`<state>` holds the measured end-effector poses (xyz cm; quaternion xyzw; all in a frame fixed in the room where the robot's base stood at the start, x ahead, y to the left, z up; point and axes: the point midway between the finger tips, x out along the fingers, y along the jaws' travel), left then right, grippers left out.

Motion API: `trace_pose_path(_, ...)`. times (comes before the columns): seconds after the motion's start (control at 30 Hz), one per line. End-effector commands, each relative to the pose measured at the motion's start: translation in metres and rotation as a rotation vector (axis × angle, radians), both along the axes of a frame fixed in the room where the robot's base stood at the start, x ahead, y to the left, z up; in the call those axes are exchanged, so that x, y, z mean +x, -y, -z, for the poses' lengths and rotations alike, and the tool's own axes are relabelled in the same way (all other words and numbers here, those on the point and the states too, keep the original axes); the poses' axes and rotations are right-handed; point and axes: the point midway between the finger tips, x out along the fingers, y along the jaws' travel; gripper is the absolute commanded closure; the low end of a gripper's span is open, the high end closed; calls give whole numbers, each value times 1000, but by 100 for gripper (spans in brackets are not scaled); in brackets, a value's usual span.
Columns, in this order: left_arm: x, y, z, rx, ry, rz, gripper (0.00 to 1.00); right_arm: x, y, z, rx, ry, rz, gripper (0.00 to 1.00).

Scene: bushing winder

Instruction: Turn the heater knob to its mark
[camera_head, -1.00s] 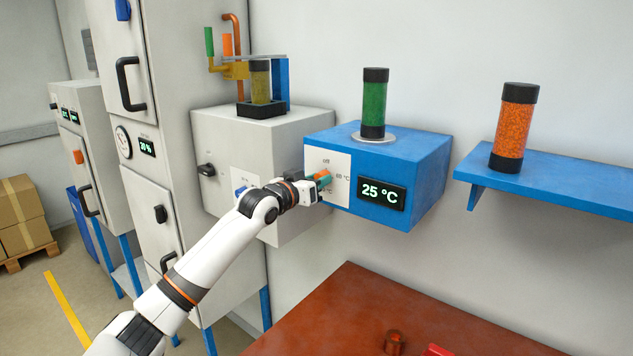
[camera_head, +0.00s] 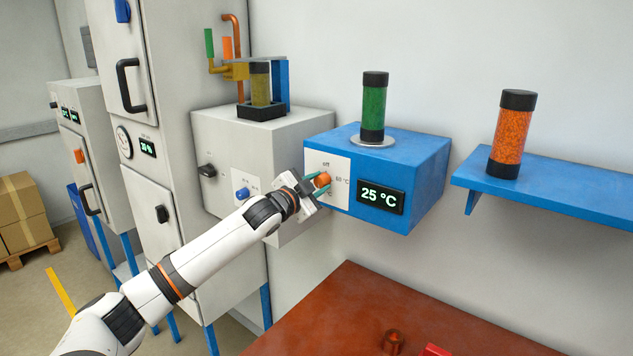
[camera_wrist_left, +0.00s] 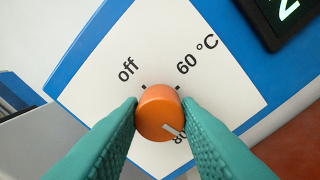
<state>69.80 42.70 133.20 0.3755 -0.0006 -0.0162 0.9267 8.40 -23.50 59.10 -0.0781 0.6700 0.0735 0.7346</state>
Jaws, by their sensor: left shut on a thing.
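The orange heater knob (camera_head: 323,180) sits on the white dial plate (camera_head: 341,165) on the front of the blue heater box (camera_head: 432,172). My left gripper (camera_head: 317,182) is shut on the knob, one green finger on each side. In the left wrist view the knob (camera_wrist_left: 157,108) stands between the fingertips, and its white line points to the lower right, at the partly hidden "80" label. The "off" and "60 °C" labels are readable above it. The display (camera_head: 380,197) reads 25 °C. My right gripper is not in view.
A green cylinder (camera_head: 374,108) stands on the heater box. An orange cylinder (camera_head: 511,133) stands on the blue shelf (camera_head: 570,184) to the right. A grey box (camera_head: 262,140) with a blue knob is on the left. A reddish-brown table (camera_head: 350,310) lies below.

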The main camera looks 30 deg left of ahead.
Motion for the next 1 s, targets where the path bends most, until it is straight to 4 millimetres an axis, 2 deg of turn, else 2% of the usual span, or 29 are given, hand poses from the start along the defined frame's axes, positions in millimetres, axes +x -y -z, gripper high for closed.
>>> trace_pose_path(0.4,0,0,-3,198,21,0,93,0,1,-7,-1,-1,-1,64)
trace_pose_path(0.97,0,0,-2,228,22,-1,93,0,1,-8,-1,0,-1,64)
trace_pose_path(1.0,0,0,-2,228,22,-1,67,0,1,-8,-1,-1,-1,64)
